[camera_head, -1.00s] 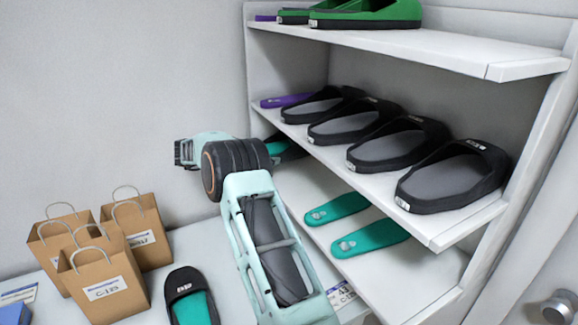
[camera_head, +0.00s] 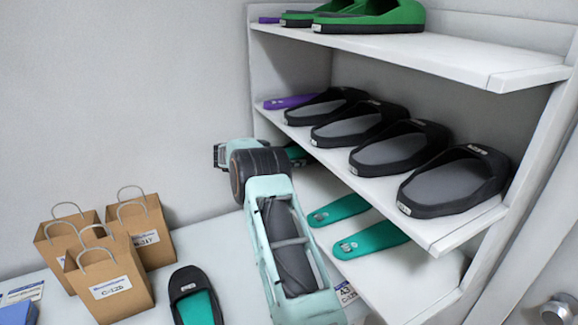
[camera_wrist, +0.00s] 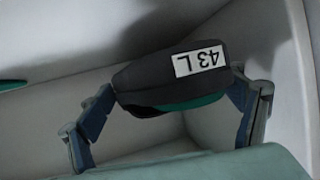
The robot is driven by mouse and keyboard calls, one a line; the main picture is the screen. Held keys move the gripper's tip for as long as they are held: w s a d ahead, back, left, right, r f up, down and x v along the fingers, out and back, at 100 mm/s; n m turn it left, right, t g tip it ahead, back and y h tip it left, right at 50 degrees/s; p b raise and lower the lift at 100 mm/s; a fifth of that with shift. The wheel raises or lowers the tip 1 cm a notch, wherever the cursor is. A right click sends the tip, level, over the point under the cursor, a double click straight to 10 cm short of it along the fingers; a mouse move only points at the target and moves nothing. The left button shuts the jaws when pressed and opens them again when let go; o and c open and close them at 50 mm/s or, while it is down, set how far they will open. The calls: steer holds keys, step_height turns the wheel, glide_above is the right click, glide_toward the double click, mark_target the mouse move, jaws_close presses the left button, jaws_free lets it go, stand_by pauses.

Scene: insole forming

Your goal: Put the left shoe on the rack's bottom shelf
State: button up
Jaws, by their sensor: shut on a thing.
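The left shoe (camera_wrist: 150,75) is a black slide with a teal insole and a white "43 L" label, upside down in the wrist view. My gripper (camera_wrist: 173,92) is shut on it, with one finger on each side. In the head view my arm hides the gripper, and a small black and teal part of the shoe (camera_head: 297,153) shows beside the rack's left end, below the middle shelf. The rack's bottom shelf (camera_head: 425,268) is white and holds two teal insoles (camera_head: 340,210) (camera_head: 371,240). Another black shoe with a teal insole (camera_head: 195,298) lies on the table.
The middle shelf (camera_head: 440,228) above carries several black shoes (camera_head: 400,147) and a purple insole (camera_head: 290,101). Green shoes (camera_head: 372,17) stand on the top shelf. Several paper bags (camera_head: 108,280) stand on the table at left. The bottom shelf's front right is bare.

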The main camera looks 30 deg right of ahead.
step_height(320, 180, down, 3)
steer(key=shift+f+p, duration=0.1)
steer(key=shift+p, duration=0.25)
steer(key=shift+d+f, duration=0.2)
steer(key=shift+f, duration=0.25)
steer(key=o, duration=1.3)
steer(key=shift+c, duration=0.2)
steer(key=shift+r, duration=0.25)
steer(key=b+v, duration=0.1)
steer(key=v, duration=1.1)
